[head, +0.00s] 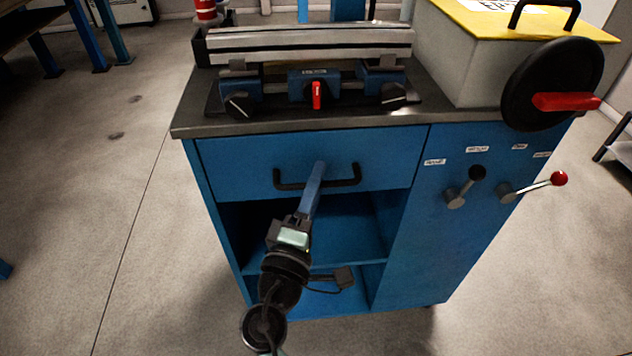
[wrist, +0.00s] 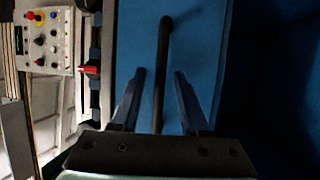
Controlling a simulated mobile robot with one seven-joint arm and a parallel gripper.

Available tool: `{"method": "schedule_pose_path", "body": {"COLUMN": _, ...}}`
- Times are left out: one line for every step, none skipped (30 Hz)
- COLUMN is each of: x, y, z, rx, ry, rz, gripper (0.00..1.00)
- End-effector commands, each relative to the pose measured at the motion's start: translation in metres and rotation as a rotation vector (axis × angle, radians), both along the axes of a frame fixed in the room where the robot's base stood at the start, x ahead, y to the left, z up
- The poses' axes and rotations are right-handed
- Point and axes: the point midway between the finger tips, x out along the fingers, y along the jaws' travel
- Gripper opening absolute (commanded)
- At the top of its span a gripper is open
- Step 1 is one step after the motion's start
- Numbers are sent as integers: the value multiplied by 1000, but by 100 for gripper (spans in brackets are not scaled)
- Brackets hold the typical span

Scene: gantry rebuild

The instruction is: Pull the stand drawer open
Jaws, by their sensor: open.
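The blue stand drawer (head: 240,165) sits at the top left of the blue stand's front and looks shut. Its black bar handle (head: 343,183) runs across the drawer front; in the wrist view the handle (wrist: 163,75) runs up the picture between my two fingers. My gripper (head: 319,170) is at the middle of the handle, and in the wrist view my gripper (wrist: 160,72) is open, with a finger on each side of the bar and gaps visible. In the head view my gripper hides part of the handle and drawer front.
Open blue shelves (head: 345,230) lie below the drawer. To the right are a lever with a red knob (head: 558,179), a black-knobbed lever (head: 477,173) and a black handwheel (head: 535,75). A clamp fixture (head: 310,85) sits on the top. Floor (head: 100,230) on the left is clear.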

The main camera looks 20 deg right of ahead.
Motion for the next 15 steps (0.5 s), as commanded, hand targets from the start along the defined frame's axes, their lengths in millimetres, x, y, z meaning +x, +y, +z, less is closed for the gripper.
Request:
{"method": "schedule_pose_path", "body": {"x": 1, "y": -1, "z": 0, "rx": 0, "ry": 0, "rz": -1, "gripper": 45}}
{"method": "schedule_pose_path", "body": {"x": 1, "y": -1, "z": 0, "rx": 0, "ry": 0, "rz": -1, "gripper": 45}}
{"method": "schedule_pose_path", "body": {"x": 1, "y": -1, "z": 0, "rx": 1, "ry": 1, "rz": 0, "gripper": 45}}
{"method": "schedule_pose_path", "body": {"x": 1, "y": -1, "z": 0, "rx": 1, "ry": 1, "rz": 0, "gripper": 45}}
{"method": "schedule_pose_path", "body": {"x": 1, "y": -1, "z": 0, "rx": 1, "ry": 1, "rz": 0, "gripper": 45}}
{"method": "schedule_pose_path", "body": {"x": 1, "y": -1, "z": 0, "rx": 1, "ry": 1, "rz": 0, "gripper": 45}}
{"method": "schedule_pose_path", "body": {"x": 1, "y": -1, "z": 0, "rx": 1, "ry": 1, "rz": 0, "gripper": 45}}
{"method": "schedule_pose_path", "body": {"x": 1, "y": -1, "z": 0, "rx": 0, "ry": 0, "rz": 0, "gripper": 45}}
{"method": "schedule_pose_path", "body": {"x": 1, "y": -1, "z": 0, "rx": 0, "ry": 0, "rz": 0, "gripper": 38}}
{"method": "schedule_pose_path", "body": {"x": 1, "y": -1, "z": 0, "rx": 0, "ry": 0, "rz": 0, "gripper": 32}}
{"method": "schedule_pose_path", "body": {"x": 1, "y": -1, "z": 0, "rx": 0, "ry": 0, "rz": 0, "gripper": 27}}
{"method": "schedule_pose_path", "body": {"x": 1, "y": -1, "z": 0, "rx": 0, "ry": 0, "rz": 0, "gripper": 20}}
{"method": "schedule_pose_path", "body": {"x": 1, "y": -1, "z": 0, "rx": 0, "ry": 0, "rz": 0, "gripper": 14}}
{"method": "schedule_pose_path", "body": {"x": 1, "y": -1, "z": 0, "rx": 0, "ry": 0, "rz": 0, "gripper": 9}}
{"method": "schedule_pose_path", "body": {"x": 1, "y": -1, "z": 0, "rx": 0, "ry": 0, "rz": 0, "gripper": 2}}
